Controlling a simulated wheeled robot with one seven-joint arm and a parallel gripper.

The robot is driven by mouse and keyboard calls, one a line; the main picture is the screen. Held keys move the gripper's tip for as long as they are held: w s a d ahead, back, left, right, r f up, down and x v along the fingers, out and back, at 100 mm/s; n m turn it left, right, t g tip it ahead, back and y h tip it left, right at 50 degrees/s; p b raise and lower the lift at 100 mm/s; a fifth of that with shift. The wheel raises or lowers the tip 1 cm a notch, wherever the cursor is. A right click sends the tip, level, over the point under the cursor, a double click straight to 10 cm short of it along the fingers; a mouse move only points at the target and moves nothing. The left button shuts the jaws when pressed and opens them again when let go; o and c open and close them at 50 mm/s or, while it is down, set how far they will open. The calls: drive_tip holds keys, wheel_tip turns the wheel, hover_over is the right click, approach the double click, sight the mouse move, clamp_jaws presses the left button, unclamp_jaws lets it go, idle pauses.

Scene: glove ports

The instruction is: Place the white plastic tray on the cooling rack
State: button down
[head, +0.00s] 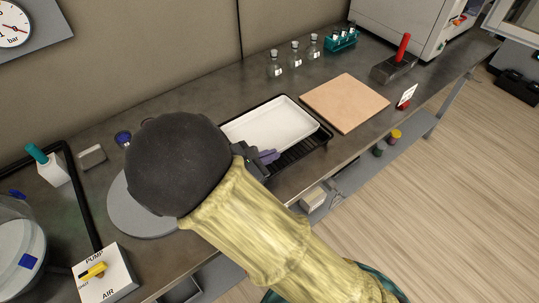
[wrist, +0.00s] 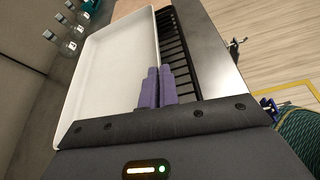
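The white plastic tray (head: 268,124) is over the black cooling rack (head: 309,147) on the grey bench. It looks level and covers most of the rack, leaving bars bare along the front right side. I cannot tell whether it rests fully on the bars. My gripper (head: 268,156) is at the tray's near edge. In the wrist view, the purple fingers of my gripper (wrist: 158,86) are close together with the rim of the tray (wrist: 105,70) between them. The bare bars of the rack (wrist: 176,50) show to the right of the fingers.
A tan board (head: 345,102) lies right of the rack. Several glass bottles (head: 295,56) stand behind. A metal block with a red handle (head: 395,65) is at the back right. A grey round plate (head: 135,212) lies left, partly behind my arm. The bench's front edge is close to the rack.

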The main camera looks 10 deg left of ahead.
drive_tip(key=shift+f, duration=0.15)
drive_tip(key=c, duration=1.7)
unclamp_jaws()
drive_tip(key=shift+s+a+r, duration=0.15)
drive_tip(key=shift+a+r, duration=0.05)
drive_tip(key=shift+r, duration=0.05)
drive_tip(key=v, duration=1.1)
drive_tip(key=shift+s+p, duration=0.25)
drive_tip(key=shift+p, duration=0.15)
